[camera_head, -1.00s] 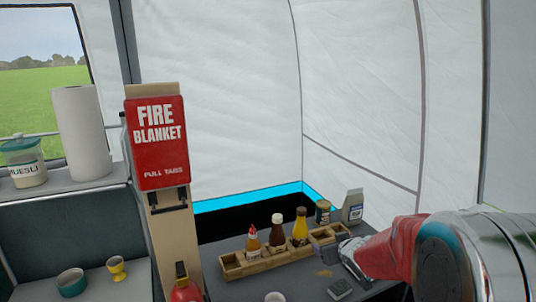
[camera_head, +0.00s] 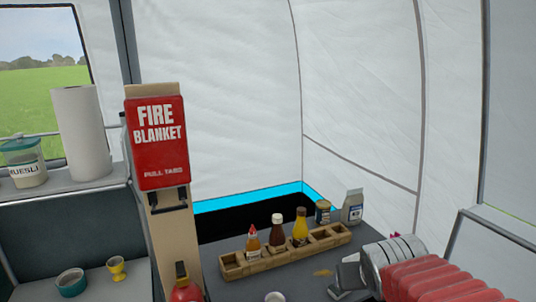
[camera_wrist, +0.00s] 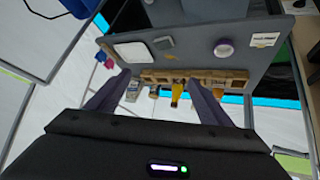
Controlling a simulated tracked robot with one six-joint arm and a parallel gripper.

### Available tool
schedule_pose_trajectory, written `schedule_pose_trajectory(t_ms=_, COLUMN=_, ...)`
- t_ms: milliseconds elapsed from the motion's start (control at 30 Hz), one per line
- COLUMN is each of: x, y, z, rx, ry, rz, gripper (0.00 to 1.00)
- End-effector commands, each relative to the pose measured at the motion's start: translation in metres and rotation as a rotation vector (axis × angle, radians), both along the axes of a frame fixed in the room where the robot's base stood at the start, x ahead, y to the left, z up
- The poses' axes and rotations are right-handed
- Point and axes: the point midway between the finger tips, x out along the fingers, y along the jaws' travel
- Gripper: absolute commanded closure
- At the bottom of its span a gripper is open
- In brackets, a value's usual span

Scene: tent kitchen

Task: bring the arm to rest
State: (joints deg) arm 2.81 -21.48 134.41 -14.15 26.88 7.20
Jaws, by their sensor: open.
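My gripper (camera_wrist: 156,77) is open in the wrist view, with its two dark fingers spread apart and nothing visible between them that it holds. The wooden rack (camera_wrist: 205,76) and the yellow bottle (camera_wrist: 177,92) show beyond the fingers. In the head view my red and silver arm is low at the right edge, beside the grey table (camera_head: 225,290). The fingers cannot be made out clearly there. The wooden rack (camera_head: 262,265) stands on the table with the red-capped bottle (camera_head: 253,244), the brown bottle (camera_head: 277,231) and the yellow bottle (camera_head: 300,229) upright in it.
A jar (camera_head: 322,212) and a grey-white carton (camera_head: 353,207) stand behind the rack's right end. The fire blanket box (camera_head: 160,145) is on a post left of the table, with a red extinguisher (camera_head: 186,291) below. A teal bowl (camera_head: 71,283) and yellow egg cup (camera_head: 117,268) stand farther left.

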Motion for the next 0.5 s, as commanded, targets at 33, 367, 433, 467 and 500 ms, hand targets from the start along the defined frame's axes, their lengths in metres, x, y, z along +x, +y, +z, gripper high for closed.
schedule_pose_trajectory(t_ms=33, x=-0.014, y=0.003, z=0.003, rx=0.010, ry=0.011, rz=-0.003, gripper=0.27)
schedule_pose_trajectory(t_ms=367, x=-0.106, y=0.029, z=-0.003, rx=0.092, ry=0.134, rz=0.003, gripper=0.27)
schedule_pose_trajectory(t_ms=433, x=-0.124, y=0.035, z=-0.005, rx=0.111, ry=0.158, rz=0.012, gripper=0.27)
schedule_pose_trajectory(t_ms=467, x=-0.131, y=0.037, z=-0.006, rx=0.119, ry=0.167, rz=0.015, gripper=0.27)
schedule_pose_trajectory(t_ms=500, x=-0.139, y=0.040, z=-0.007, rx=0.127, ry=0.181, rz=0.019, gripper=0.27)
